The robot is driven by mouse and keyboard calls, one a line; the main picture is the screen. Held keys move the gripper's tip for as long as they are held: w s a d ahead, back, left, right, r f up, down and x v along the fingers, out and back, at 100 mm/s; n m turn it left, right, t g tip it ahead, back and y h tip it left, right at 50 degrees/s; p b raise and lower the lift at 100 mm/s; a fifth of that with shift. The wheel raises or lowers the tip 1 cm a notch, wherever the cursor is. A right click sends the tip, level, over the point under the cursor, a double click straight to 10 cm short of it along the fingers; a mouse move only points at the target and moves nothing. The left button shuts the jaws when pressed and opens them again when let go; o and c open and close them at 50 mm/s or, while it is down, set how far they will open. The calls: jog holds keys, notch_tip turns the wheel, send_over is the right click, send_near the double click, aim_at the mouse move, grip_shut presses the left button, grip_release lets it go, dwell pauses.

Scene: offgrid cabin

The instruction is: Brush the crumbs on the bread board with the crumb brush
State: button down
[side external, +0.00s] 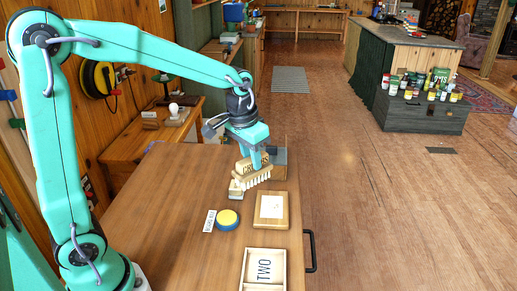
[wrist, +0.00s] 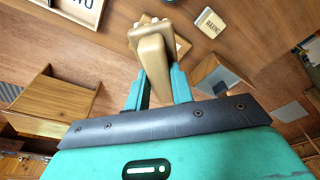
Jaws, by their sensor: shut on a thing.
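The bread board (side external: 262,221) lies flat on the table, nearer the side camera than the brush. It has a pale patch in its middle; single crumbs are too small to make out.
A blue and yellow round thing (side external: 228,219) and a white label card (side external: 209,221) lie left of the board. A tray marked TWO (side external: 246,268) is at the near edge. A box (side external: 279,172) stands behind the brush. Bare table lies to the left.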

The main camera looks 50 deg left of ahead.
aim_at(265, 165)
jog(key=shift+w+a+f, duration=0.15)
jog(key=shift+w+f, duration=1.1)
jog(key=shift+f, duration=0.05)
jog(key=shift+w+a+f, duration=0.15)
jog(key=shift+w+f, duration=1.1)
